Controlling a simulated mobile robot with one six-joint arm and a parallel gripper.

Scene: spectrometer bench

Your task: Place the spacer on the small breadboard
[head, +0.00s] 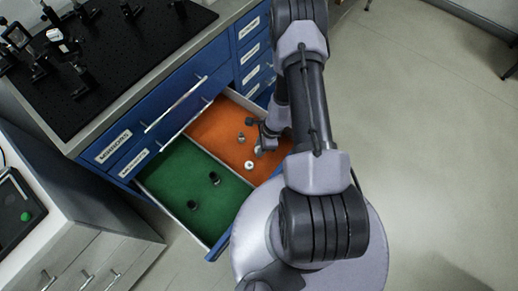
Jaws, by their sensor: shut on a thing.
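My gripper (259,143) is low over the orange compartment (212,125) of an open drawer. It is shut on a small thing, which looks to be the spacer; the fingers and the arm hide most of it. Small metal parts stand close by in the same compartment, one (241,137) to the left of the gripper and a pale ring-like one (249,165) below it. A small dark board (14,212) with a green round thing on it lies at the left edge; it may be the small breadboard, cut off by the frame.
The drawer's green compartment (165,178) holds two black cylindrical parts. A large black breadboard (105,50) with several optics mounts is on the blue cabinet's top. A white cabinet (85,250) stands at lower left.

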